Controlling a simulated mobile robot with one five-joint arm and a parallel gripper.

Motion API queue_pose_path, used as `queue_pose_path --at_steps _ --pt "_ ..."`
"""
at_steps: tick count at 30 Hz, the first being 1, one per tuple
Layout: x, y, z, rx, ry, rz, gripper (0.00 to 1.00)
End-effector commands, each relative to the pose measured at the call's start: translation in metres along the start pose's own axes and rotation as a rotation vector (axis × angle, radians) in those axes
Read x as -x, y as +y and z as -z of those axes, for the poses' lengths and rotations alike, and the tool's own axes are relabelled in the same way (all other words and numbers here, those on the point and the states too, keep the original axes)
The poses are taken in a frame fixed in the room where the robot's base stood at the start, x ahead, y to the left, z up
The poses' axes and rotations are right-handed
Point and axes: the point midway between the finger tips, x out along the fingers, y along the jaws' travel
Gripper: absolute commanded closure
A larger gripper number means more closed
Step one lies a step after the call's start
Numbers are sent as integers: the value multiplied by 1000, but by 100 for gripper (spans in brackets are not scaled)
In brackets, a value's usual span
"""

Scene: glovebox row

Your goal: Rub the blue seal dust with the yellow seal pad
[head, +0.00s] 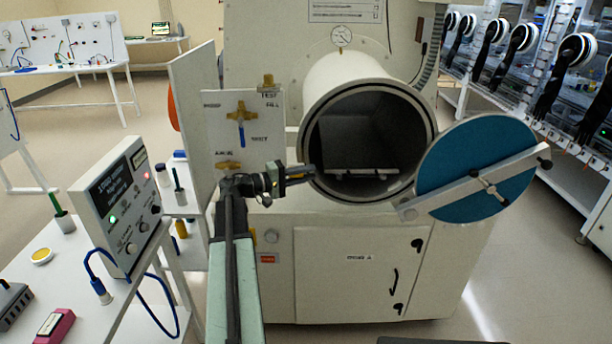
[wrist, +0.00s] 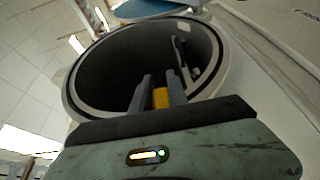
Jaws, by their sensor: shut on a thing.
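My gripper (wrist: 161,90) is shut on the yellow seal pad (wrist: 160,98), which shows between the two grey fingers in the wrist view. In the head view my gripper (head: 302,176) is at the left side of the round chamber mouth, with a bit of yellow at it. The pale seal ring (head: 428,112) circles the dark opening; in the wrist view the ring (wrist: 72,100) surrounds the space beyond my fingers. I cannot tell whether the pad touches the ring. I cannot make out the blue dust in either view.
The round blue door (head: 470,150) stands open at the right, with a bar across it. A valve panel (head: 222,122) stands close to the left of my gripper. A control box (head: 120,205) and a round yellow thing (head: 41,256) are on the left bench.

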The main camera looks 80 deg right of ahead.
Motion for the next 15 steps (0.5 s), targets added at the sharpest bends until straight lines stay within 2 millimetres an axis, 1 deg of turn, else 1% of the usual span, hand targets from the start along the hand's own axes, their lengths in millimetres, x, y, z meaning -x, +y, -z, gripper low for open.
queue_pose_path --at_steps 15 --pt "-4 0 10 0 1 0 100"
